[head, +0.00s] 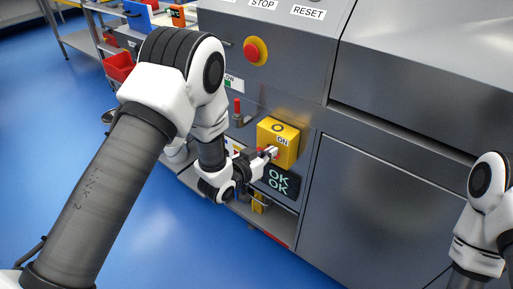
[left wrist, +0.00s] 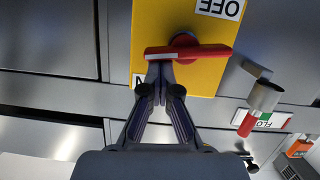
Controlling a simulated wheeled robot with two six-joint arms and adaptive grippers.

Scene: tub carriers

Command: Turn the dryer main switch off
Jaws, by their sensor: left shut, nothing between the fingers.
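The dryer main switch is a yellow box (head: 291,150) on the grey machine front, with an ON label. In the left wrist view the yellow box (left wrist: 150,25) appears upside down, with a red rotary handle (left wrist: 210,51) lying across it. An OFF label (left wrist: 220,8) is at the top, and another label is mostly hidden behind my fingers. My left gripper (head: 272,153) is at the box's front; in the left wrist view its fingers (left wrist: 164,68) are shut and empty, with tips at the handle's left part. Contact is hard to tell. My right gripper is out of view.
A red emergency button (head: 255,51) is above. A red-tipped metal part (left wrist: 264,97) is beside the box. A shelf with a red bin (head: 118,66) stands at the left. Blue floor (head: 185,235) is open.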

